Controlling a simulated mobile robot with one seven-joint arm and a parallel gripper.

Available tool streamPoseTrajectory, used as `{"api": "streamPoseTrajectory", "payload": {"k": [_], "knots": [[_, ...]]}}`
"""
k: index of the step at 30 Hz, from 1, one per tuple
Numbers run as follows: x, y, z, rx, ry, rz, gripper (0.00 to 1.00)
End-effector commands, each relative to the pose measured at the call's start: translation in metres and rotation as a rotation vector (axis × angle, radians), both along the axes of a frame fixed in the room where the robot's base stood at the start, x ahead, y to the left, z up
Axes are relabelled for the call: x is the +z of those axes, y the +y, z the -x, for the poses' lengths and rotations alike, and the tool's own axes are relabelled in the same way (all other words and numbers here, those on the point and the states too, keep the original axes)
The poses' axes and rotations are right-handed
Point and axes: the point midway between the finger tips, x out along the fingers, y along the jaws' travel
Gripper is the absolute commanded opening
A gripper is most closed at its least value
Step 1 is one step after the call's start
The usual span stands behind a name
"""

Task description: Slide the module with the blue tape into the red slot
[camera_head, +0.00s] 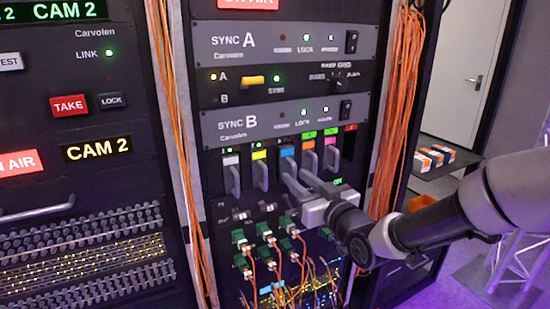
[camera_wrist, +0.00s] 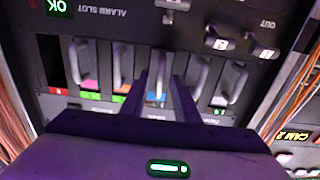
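The module with the blue tape (camera_head: 287,153) sits in the rack row between the yellow and orange ones. Its blue tape (camera_wrist: 157,97) also shows in the wrist view. My gripper (camera_head: 298,180) is at this module's grey handle, with a finger on each side of it. In the wrist view my gripper (camera_wrist: 167,80) partly hides the handle, and I cannot tell whether the fingers touch it. The red slot (camera_head: 348,143) is at the right end of the row and looks dark and empty. In the wrist view the red slot (camera_wrist: 56,72) is at the left.
Modules with white (camera_head: 230,160), yellow (camera_head: 259,155), orange (camera_head: 308,146) and green-pink tape (camera_head: 328,142) stand close by with protruding handles. Green connectors (camera_head: 265,236) with orange cables are below. Orange cable bundles (camera_head: 397,110) hang beside the rack on the right.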

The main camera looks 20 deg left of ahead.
Motion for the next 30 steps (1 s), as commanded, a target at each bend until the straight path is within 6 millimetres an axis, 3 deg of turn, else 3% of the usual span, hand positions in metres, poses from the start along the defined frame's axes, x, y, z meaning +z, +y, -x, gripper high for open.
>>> {"api": "streamPoseTrajectory", "payload": {"k": [4, 9, 30], "knots": [[0.000, 0.000, 0.000, 0.000, 0.000, 0.000, 0.28], [0.000, 0.000, 0.000, 0.000, 0.000, 0.000, 0.00], [0.001, -0.017, 0.014, -0.001, -0.002, 0.001, 0.00]]}}
